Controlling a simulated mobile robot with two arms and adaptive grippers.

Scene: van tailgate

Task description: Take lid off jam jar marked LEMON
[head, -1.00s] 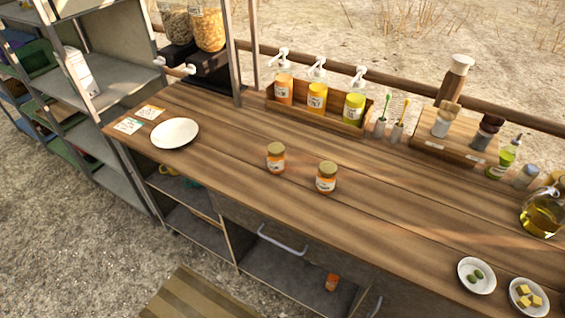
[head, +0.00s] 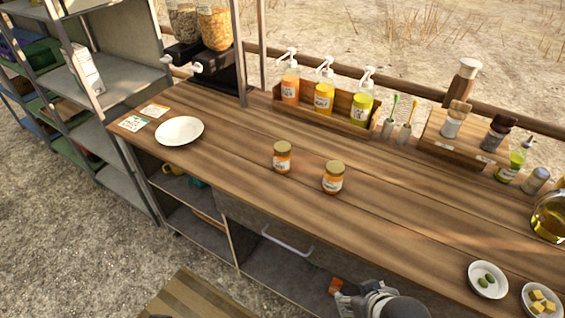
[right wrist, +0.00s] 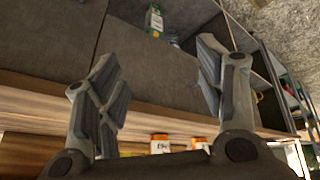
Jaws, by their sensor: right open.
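Two small jam jars with gold lids and orange-and-white labels stand upright, lids on, mid-counter: a left jar (head: 282,158) and a right jar (head: 333,178). The label writing is too small to read, so I cannot tell which is LEMON. In the right wrist view two jars show low in the picture, one at the left (right wrist: 159,144) and one at the right (right wrist: 199,143), partly hidden by my gripper's base. My right gripper (right wrist: 158,62) is open and empty, fingers wide apart. In the head view it (head: 366,299) is at the bottom edge, in front of the counter and away from both jars. My left gripper is not in view.
A white plate (head: 180,131) lies left on the counter (head: 235,165). Pump bottles stand in a wooden box (head: 338,121) behind the jars. Small dishes of olives (head: 488,290) and cubes (head: 541,311) are at the right. The counter around the jars is clear.

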